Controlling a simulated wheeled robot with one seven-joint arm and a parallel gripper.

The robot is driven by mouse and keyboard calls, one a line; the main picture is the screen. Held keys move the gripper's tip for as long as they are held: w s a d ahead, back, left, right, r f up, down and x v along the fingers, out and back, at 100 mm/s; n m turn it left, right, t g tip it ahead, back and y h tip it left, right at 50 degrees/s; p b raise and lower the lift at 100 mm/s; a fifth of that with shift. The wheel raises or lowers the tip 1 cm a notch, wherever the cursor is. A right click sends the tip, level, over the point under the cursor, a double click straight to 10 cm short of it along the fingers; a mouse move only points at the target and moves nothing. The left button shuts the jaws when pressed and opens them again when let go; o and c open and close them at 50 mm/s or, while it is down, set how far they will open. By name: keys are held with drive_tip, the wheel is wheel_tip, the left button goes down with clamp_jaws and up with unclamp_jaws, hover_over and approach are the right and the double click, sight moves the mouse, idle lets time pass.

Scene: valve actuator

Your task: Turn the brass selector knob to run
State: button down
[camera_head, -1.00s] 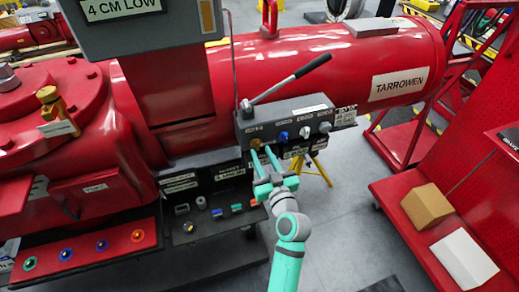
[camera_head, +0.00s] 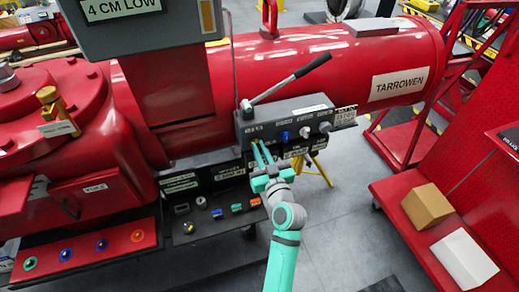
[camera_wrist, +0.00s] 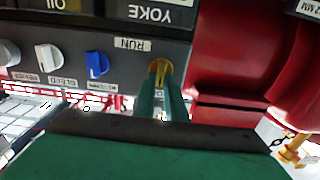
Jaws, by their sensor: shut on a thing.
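The brass selector knob (camera_wrist: 159,68) sits on the front of the dark grey control box (camera_head: 285,122). In the wrist view it shows between and behind my two green fingertips. A white RUN label (camera_wrist: 131,44) lies just up and left of the knob in that view. My gripper (camera_wrist: 163,88) is shut on the knob, one finger on each side. In the head view my gripper (camera_head: 261,148) reaches the box's left end and its fingers mostly hide the knob. The exact pointing of the knob is hard to tell.
Beside the knob are a blue knob (camera_wrist: 96,64) and a white knob (camera_wrist: 48,57). A long lever with a black handle (camera_head: 313,65) rises over the box. A lower panel of buttons (camera_head: 220,211) lies left of my arm.

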drive_tip(key=shift+m, duration=0.3)
drive_tip(key=shift+w+d+f+m, duration=0.1)
drive_tip(key=shift+d+f+m, duration=0.05)
drive_tip(key=shift+m, duration=2.6)
drive_tip(key=shift+s+d+f+m, duration=0.1)
drive_tip(key=shift+d+f+m, duration=0.1)
drive_tip(key=shift+m, duration=2.5)
drive_tip(key=shift+w+d+f+m, duration=0.1)
drive_tip(key=shift+d+f+m, duration=0.05)
drive_tip(key=shift+m, duration=2.6)
drive_tip(key=c, duration=1.8)
unclamp_jaws()
drive_tip(key=v, duration=1)
drive_tip(key=shift+s+d, duration=0.15)
drive_tip(key=shift+s, duration=0.25)
